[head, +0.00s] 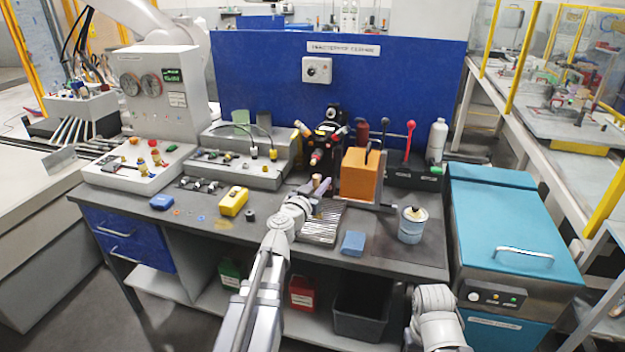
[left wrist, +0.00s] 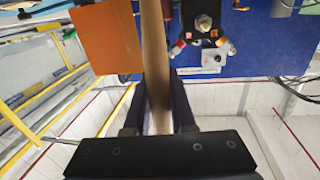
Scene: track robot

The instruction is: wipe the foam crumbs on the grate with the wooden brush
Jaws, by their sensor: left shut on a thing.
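My left gripper (head: 311,194) is over the upper left part of the metal grate (head: 320,230) on the grey workbench. It is shut on the wooden brush (head: 318,181). In the left wrist view, the brush's pale wooden handle (left wrist: 153,50) runs between the two dark fingers (left wrist: 154,108). The bristles are hidden, so I cannot tell whether they touch the grate. Foam crumbs on the grate are too small to make out. Part of my right arm shows at the bottom right, but its gripper does not.
An orange block (head: 360,174) stands just behind the grate to the right. A blue sponge-like block (head: 353,243) and a tin can (head: 412,226) are right of the grate. A yellow box (head: 233,201) is to the left. A blue panel (head: 250,90) closes the back.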

